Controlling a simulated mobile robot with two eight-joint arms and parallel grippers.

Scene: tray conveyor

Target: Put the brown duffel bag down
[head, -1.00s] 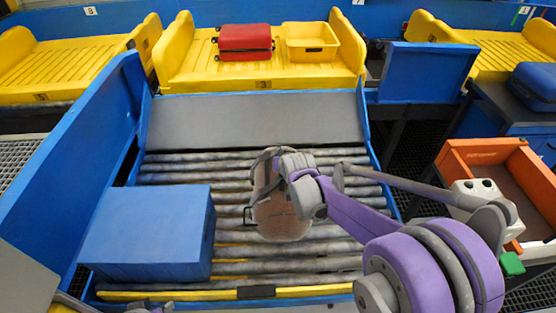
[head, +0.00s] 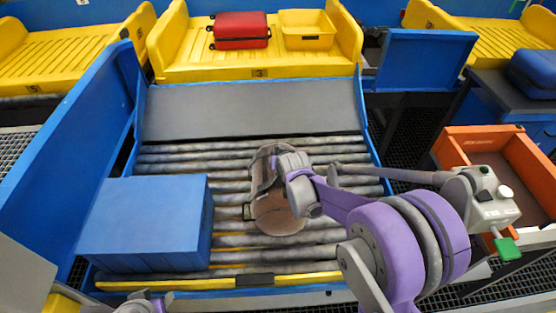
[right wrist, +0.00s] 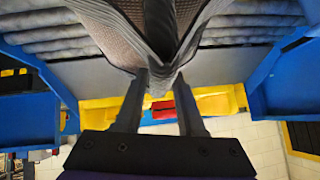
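The brown duffel bag (head: 278,213) is over the grey rollers, right of the blue box; whether its underside touches them I cannot tell. My right gripper (head: 268,160) is at the bag's top, and its wrist covers part of the bag. In the right wrist view, my right gripper (right wrist: 163,78) has its two fingers around the dark gathered top of the bag (right wrist: 112,28). My left gripper (head: 154,298) shows only at the bottom edge, with its fingertips apart and nothing between them.
A blue box (head: 147,222) fills the left of the roller bed (head: 300,237). Beyond a grey ramp (head: 250,109), a yellow tray (head: 185,65) carries a red suitcase (head: 240,30) and a yellow bin (head: 307,37). An orange bin (head: 455,149) stands right. Rollers around the bag are bare.

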